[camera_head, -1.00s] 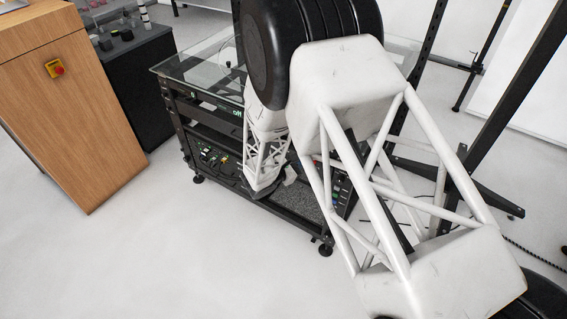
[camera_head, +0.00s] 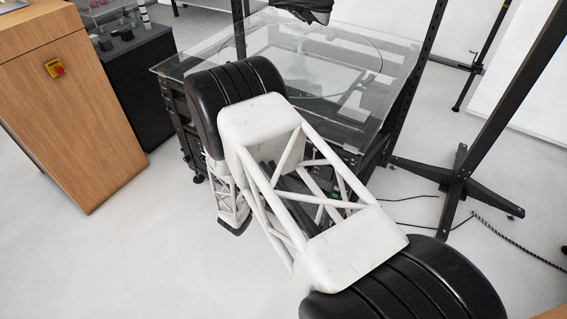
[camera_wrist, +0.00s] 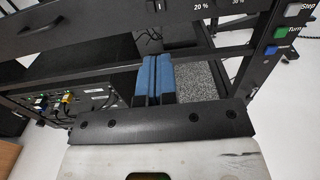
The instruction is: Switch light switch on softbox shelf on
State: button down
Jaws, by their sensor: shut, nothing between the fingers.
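In the wrist view, my gripper (camera_wrist: 153,64) shows two blue fingers pressed together and empty, in front of the black equipment shelf (camera_wrist: 100,62). A small dark switch-like part (camera_wrist: 156,7) sits at the top edge on a black panel, left of the "20 %" label. It is cut off, and I cannot tell whether it is the light switch or its state. The fingers are below it and apart from it. In the head view, my arm covers much of the shelf's front, and my gripper's fingers are hidden.
A column of coloured buttons (camera_wrist: 281,31) stands at the wrist view's right. A panel with coloured connectors (camera_wrist: 68,98) is at its left. In the head view, the glass tabletop (camera_head: 330,70) is above the shelf, a wooden cabinet (camera_head: 75,120) stands left, and the floor in front is open.

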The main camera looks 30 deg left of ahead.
jog(key=shift+w, duration=0.15)
jog(key=w, duration=1.3)
jog(key=shift+w, duration=0.4)
jog(key=shift+w+d+r, duration=0.1)
jog(key=shift+w+d, duration=0.2)
jog(key=shift+w, duration=0.3)
jog(key=s+d, duration=0.4)
jog(key=s, duration=1)
jog(key=shift+d, duration=0.15)
dwell(0.4)
